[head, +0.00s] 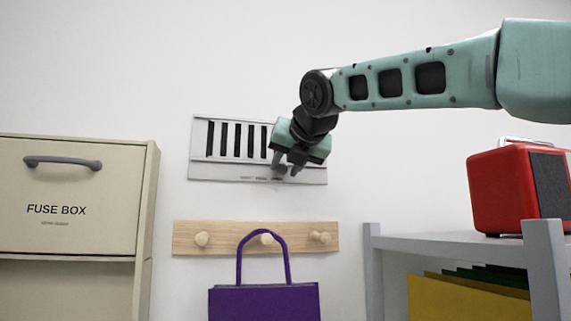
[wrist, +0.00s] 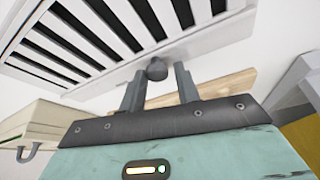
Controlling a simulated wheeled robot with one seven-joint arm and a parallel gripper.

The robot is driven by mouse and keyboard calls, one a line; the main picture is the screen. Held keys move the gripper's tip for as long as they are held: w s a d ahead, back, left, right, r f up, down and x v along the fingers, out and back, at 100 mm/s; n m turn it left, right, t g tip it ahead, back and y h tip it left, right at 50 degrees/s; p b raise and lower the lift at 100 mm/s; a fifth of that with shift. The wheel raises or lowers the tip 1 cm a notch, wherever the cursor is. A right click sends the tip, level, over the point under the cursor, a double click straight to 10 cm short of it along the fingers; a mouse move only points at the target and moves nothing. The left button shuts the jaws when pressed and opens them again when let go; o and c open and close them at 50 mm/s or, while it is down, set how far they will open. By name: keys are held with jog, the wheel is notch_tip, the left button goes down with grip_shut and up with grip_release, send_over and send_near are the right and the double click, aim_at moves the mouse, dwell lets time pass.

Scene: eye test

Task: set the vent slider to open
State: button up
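The vent (head: 200,170) is a pale wall panel with several dark upright slots, left of centre in the head view. It fills the upper part of the wrist view (wrist: 110,72). Its slider knob (wrist: 156,70) is a small dark grey stub on the panel's lower strip. My gripper (head: 288,170) is at the vent's lower right in the head view, hiding part of the panel; I cannot make out the knob there. In the wrist view my gripper (wrist: 160,69) is open, and the knob shows between the two fingertips with a gap on each side, nearer the left finger.
Below the vent is a wooden peg rail (head: 185,238) with a purple bag (head: 264,303) on it. A fuse box cabinet (head: 65,235) stands left. A grey shelf (head: 440,246) with a red box-shaped device (head: 500,190) stands right. Bare wall lies left of the vent.

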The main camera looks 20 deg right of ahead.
jog(key=shift+o, duration=0.9)
jog(key=shift+d, duration=0.2)
jog(key=shift+a, duration=0.15)
jog(key=shift+s+r, duration=0.1)
jog(key=shift+s, duration=0.1)
jog(key=b+v, duration=0.4)
jog(key=v, duration=1.3)
